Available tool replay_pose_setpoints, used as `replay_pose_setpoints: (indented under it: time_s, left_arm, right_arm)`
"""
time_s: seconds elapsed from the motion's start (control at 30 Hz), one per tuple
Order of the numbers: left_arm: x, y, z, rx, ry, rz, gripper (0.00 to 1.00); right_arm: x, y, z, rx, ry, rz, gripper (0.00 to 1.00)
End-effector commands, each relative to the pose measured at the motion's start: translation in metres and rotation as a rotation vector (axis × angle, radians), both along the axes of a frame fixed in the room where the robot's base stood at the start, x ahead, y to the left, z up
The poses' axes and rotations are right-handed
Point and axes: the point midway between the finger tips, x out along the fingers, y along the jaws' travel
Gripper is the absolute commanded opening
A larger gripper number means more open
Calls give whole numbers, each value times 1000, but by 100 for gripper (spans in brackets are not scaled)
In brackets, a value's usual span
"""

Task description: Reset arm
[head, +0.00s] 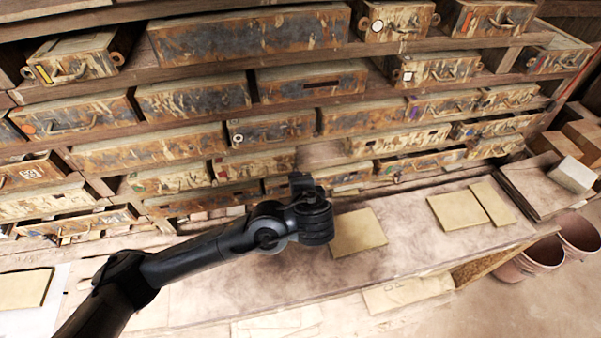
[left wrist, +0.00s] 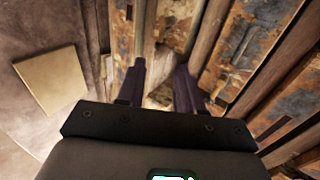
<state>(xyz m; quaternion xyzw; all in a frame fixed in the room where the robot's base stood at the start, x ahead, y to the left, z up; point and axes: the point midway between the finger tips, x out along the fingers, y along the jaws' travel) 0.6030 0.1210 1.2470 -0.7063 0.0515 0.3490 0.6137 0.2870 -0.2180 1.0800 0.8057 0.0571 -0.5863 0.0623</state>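My left arm reaches in from the lower left of the head view. Its gripper (head: 301,184) is above the bench, in front of the lower drawers, and points toward them. In the left wrist view the two fingers (left wrist: 160,68) stand apart with nothing between them, so the gripper is open and empty. A tan square tile (head: 358,232) lies on the bench just right of the arm's end; a tile also shows at the left of the left wrist view (left wrist: 52,80). My right gripper is in neither view.
A rack of worn drawers (head: 250,35) fills the back. More flat tan tiles (head: 457,210) lie at the right of the bench (head: 420,245), and another tile (head: 25,289) lies at the far left. Reddish pots (head: 541,254) stand at the right, beyond the bench end.

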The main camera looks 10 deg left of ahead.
Motion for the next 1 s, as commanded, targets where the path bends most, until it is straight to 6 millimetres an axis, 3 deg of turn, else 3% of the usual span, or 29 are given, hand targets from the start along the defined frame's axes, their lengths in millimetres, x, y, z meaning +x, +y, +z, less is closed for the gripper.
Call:
replay_pose_setpoints:
  time_s: [0.2,0.37,0.5,0.67,0.87,1.0]
  left_arm:
    - [-5,0,-9,0,20,0,36]
    - [-32,-5,-52,-9,121,-5,36]
    - [-82,-15,-102,-73,269,5,36]
    - [-155,-28,-137,-220,432,49,36]
    - [-239,-29,-148,-448,582,179,36]
    - [-289,-13,-139,-604,640,327,36]
  right_arm:
    - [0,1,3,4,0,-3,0]
    - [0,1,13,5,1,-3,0]
    - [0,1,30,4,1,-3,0]
    - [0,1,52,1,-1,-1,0]
    - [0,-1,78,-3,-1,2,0]
    - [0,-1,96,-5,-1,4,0]
